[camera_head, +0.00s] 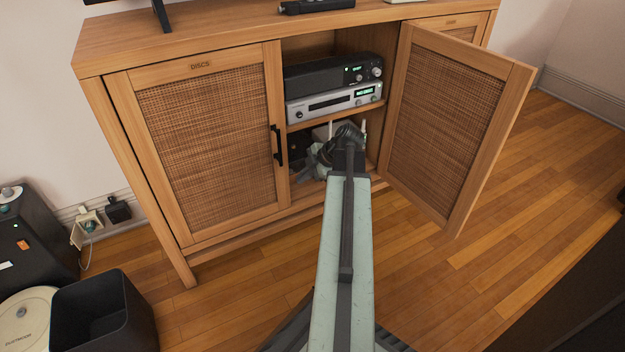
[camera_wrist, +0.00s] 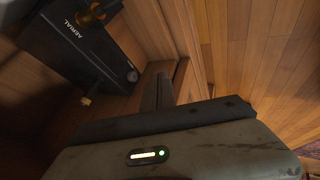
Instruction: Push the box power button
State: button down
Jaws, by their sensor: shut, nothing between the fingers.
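In the wrist view a black box (camera_wrist: 85,50) marked AERIAL, with brass-coloured fittings, stands inside the wooden cabinet. A small round pale spot (camera_wrist: 132,76) shows near its right end; I cannot tell for sure whether it is the power button. My gripper (camera_wrist: 165,90) is shut and empty, apart from the box and just to the right of that spot in the picture. In the head view my gripper (camera_head: 318,160) is inside the cabinet's lower open compartment. My wrist and gripper hide much of that compartment, and the box is only partly visible there.
The right cabinet door (camera_head: 443,130) stands open beside my arm; the left door (camera_head: 207,145) is shut. A silver unit (camera_head: 325,103) and a black unit (camera_head: 325,74) sit on the shelf above. A black bin (camera_head: 105,315) stands at lower left.

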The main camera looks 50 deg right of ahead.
aim_at(290, 169)
jog(key=shift+w+d+f+p, duration=0.1)
jog(key=shift+w+d, duration=0.1)
jog(key=shift+w, duration=0.5)
jog(key=shift+w+d+f+p, duration=0.15)
jog(key=shift+w+d, duration=0.1)
jog(key=shift+w, duration=0.45)
jog(key=shift+w+d+f+p, duration=0.1)
jog(key=shift+w+d, duration=0.1)
jog(key=shift+w, duration=0.5)
jog(key=shift+w+d, duration=0.25)
jog(key=shift+w, duration=0.35)
jog(key=shift+w+r, duration=0.15)
jog(key=shift+w, duration=0.2)
jog(key=s+r+p, duration=0.8)
jog(key=s, duration=0.2)
jog(key=shift+s+d, duration=0.15)
